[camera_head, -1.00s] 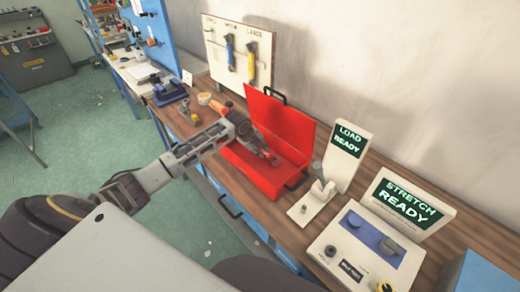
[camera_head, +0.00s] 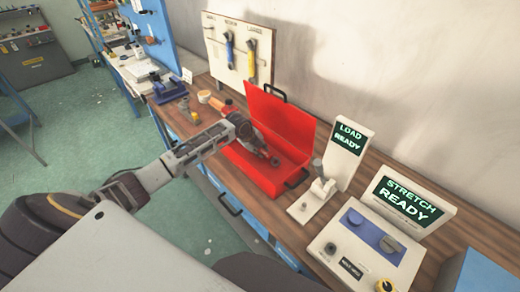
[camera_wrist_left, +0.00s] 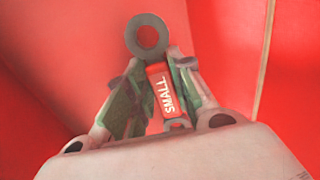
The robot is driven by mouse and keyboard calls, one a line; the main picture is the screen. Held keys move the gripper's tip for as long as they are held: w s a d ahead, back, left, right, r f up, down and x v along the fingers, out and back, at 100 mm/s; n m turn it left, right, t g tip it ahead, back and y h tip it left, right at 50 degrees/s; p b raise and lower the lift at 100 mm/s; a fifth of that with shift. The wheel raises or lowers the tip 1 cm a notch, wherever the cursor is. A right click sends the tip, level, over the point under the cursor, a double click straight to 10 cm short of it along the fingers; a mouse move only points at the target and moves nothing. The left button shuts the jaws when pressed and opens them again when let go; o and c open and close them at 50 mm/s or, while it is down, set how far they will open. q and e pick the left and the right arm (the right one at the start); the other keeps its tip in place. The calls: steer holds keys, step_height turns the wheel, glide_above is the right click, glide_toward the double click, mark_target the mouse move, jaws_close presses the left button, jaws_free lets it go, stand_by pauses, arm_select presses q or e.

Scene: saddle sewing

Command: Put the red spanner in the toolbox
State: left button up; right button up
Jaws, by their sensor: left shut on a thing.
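The red spanner, marked SMALL, is between my left gripper's fingers in the left wrist view (camera_wrist_left: 160,90). Its grey ring end (camera_wrist_left: 148,36) sticks out past the fingertips. My left gripper (camera_head: 262,146) is shut on the spanner and is over the open red toolbox (camera_head: 285,118); red walls fill the wrist view around it. The ring end also shows in the head view (camera_head: 275,161), over the toolbox's inside. I cannot tell whether the spanner touches the toolbox floor. My right gripper is not in view.
A white board (camera_head: 238,50) with blue and yellow spanners stands behind the toolbox. The LOAD READY stand (camera_head: 347,150) and the STRETCH READY device (camera_head: 365,245) are to the right on the wooden bench. An orange item (camera_head: 218,104) lies left of the toolbox.

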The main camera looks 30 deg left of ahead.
arm_select(q)
steer(key=shift+f, duration=0.6)
steer(key=o, duration=0.8)
steer(key=shift+o, duration=0.7)
